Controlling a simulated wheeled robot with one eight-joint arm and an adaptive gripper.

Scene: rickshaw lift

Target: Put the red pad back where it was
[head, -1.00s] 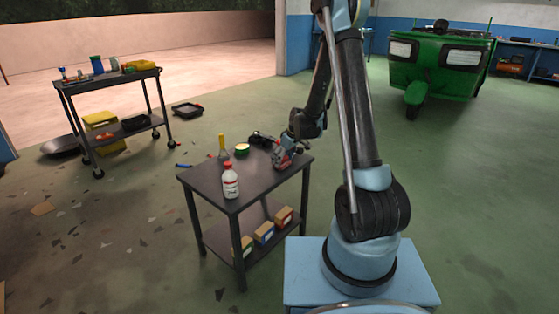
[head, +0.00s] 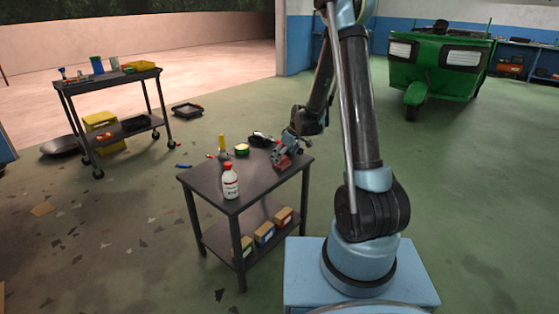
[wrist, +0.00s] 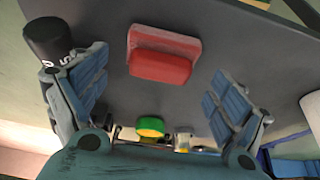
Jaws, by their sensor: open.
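The red pad (wrist: 160,62) lies on the dark top of the near cart (head: 206,184); it is a red block with a paler, wider plate along one edge. It also shows in the head view at the cart's right part (head: 282,162). My gripper (wrist: 165,90) is open, with its blue-grey fingers spread to the left and right of the pad and clear gaps on both sides. In the head view my gripper (head: 288,152) is just over the pad and hides part of it.
A white bottle (head: 230,184), a green-and-yellow tin (head: 242,150), a yellow-handled tool (head: 222,143) and dark items (head: 261,140) stand on the cart. A black cylinder (wrist: 47,40) is beside the left finger. Small boxes (head: 264,233) sit on the lower shelf.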

